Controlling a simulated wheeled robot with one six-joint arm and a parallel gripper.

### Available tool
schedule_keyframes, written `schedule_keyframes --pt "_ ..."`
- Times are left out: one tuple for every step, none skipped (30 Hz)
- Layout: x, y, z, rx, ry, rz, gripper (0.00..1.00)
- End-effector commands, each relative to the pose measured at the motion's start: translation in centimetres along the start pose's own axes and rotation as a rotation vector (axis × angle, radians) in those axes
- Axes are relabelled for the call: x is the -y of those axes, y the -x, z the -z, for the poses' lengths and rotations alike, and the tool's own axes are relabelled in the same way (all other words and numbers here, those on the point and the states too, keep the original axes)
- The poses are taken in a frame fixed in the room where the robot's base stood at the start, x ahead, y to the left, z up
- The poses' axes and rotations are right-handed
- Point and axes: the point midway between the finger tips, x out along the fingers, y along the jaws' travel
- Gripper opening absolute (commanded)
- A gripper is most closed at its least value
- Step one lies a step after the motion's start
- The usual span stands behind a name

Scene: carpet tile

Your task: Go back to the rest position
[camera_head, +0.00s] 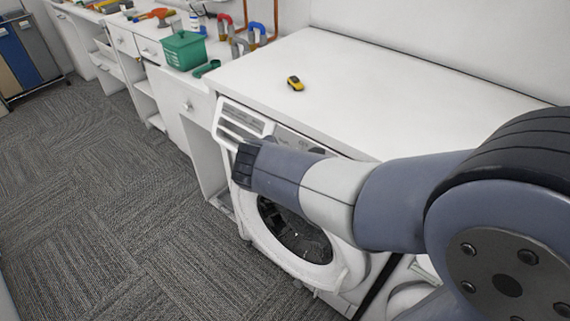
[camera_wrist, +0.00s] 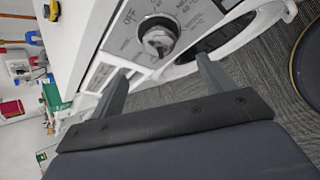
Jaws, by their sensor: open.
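My gripper (camera_wrist: 162,72) shows in the wrist view with its two fingers spread wide and nothing between them. It points at the front of a white washing machine (camera_head: 333,266), near its control panel. The machine's round dial (camera_wrist: 158,38) sits just beyond the fingertips; whether they touch the panel cannot be told. In the head view my arm stretches from the right edge toward the left across the machine's front, and the fingers are hidden. The round door (camera_head: 297,232) is below my arm; it looks closed, though my arm hides its upper part.
A white countertop (camera_head: 340,85) lies above the machine, with a small yellow-and-black object (camera_head: 295,83) on it. A green basket (camera_head: 184,50) and tools stand on the left counter. A white drawer front (camera_head: 240,121) sits beside the panel. Grey carpet (camera_head: 95,200) at left is clear.

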Motion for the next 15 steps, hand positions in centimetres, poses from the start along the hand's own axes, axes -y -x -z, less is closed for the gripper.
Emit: schedule_keyframes --pt "0.0 0.1 0.0 0.000 0.000 0.000 0.77" --pt "0.0 0.1 0.0 0.000 0.000 0.001 0.77" --pt "0.0 0.1 0.0 0.000 0.000 0.001 0.77" --pt "0.0 0.1 0.0 0.000 0.000 0.001 0.77" --pt "0.0 0.1 0.0 0.000 0.000 0.001 0.77" --pt "0.0 0.1 0.0 0.000 0.000 0.000 0.77" --pt "0.0 0.0 0.0 0.000 0.000 0.000 0.77" --pt "0.0 0.0 0.0 0.000 0.000 0.000 0.77" --pt "0.0 0.0 0.0 0.000 0.000 0.000 0.77" --pt "0.0 -0.1 0.0 0.000 0.000 0.000 0.77" --pt "0.0 -0.2 0.0 0.001 0.000 0.000 0.77" --pt "0.0 -0.5 0.0 0.001 0.000 0.001 0.77" --pt "0.0 -0.7 0.0 0.001 0.000 0.001 0.77" --pt "0.0 -1.0 0.0 0.002 0.000 0.002 0.77" --pt "0.1 -1.5 0.0 0.003 -0.001 0.003 0.77"
